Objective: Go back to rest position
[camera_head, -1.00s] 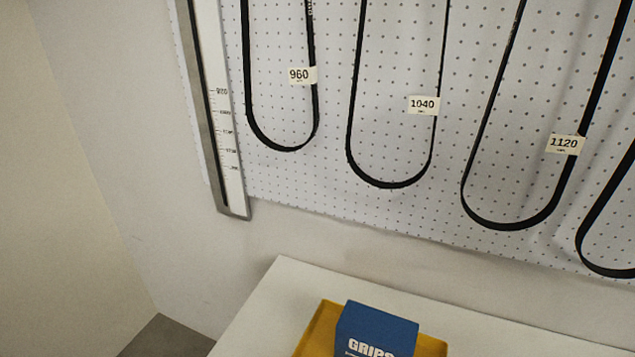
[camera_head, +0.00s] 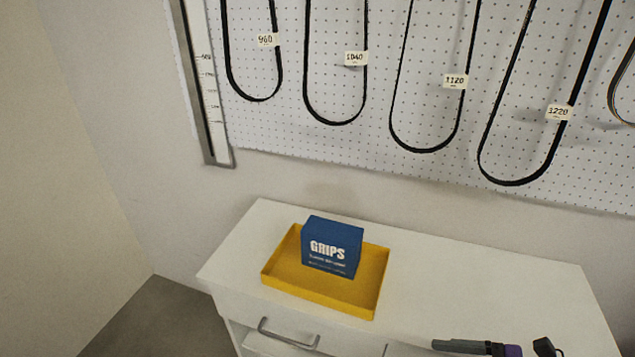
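My gripper does not clearly show in the head view. A blue box (camera_head: 331,247) with white "GRIPS" lettering stands upright inside a shallow yellow tray (camera_head: 345,302). The tray sits on the left part of a white cabinet top (camera_head: 470,270). At the bottom edge, right of centre, a dark grey bar-like item with a purple part (camera_head: 478,347) and a small black piece (camera_head: 546,347) are cut off by the frame. I cannot tell exactly what they are.
Black belts hang on a white pegboard (camera_head: 350,140), with labels 960, 1040, 1120 and 1220. A metal ruler (camera_head: 207,95) is at its left edge. The cabinet has a drawer handle (camera_head: 288,336). Grey floor (camera_head: 150,325) is clear at lower left.

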